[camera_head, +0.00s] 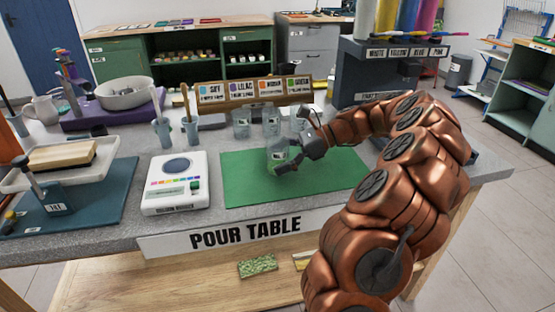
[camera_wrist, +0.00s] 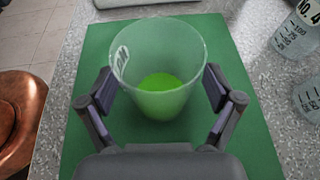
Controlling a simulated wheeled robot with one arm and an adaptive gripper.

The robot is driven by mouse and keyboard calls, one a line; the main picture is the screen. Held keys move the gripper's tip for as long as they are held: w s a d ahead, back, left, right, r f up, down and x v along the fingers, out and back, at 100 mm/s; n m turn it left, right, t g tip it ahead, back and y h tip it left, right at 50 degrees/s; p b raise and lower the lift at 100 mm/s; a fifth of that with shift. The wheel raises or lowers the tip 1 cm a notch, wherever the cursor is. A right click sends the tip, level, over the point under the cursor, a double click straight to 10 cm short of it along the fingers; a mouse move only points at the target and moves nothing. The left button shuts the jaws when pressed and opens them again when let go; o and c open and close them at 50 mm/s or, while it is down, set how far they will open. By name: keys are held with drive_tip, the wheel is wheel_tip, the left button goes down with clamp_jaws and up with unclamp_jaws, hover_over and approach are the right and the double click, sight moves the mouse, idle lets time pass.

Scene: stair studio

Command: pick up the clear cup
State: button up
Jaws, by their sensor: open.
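The clear cup (camera_wrist: 158,70) stands upright on the green mat (camera_wrist: 100,45) in the wrist view, with bright green at its bottom that may be liquid or the mat seen through it. It also shows in the head view (camera_head: 277,155), partly covered by my gripper. My gripper (camera_wrist: 158,92) is open, with one finger on each side of the cup. A narrow gap seems to show beside the fingers; I cannot tell whether either touches. In the head view, my gripper (camera_head: 284,163) reaches the cup from the right, above the green mat (camera_head: 320,185).
Several clear measuring cups (camera_head: 241,124) stand just behind the mat; two show at the right of the wrist view (camera_wrist: 296,38). A white scale (camera_head: 176,183) sits left of the mat. A dark dispenser stand (camera_head: 375,75) rises behind right. The mat's front is clear.

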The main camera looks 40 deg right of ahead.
drive_tip(key=c, duration=1.3)
drive_tip(key=shift+r, duration=0.1)
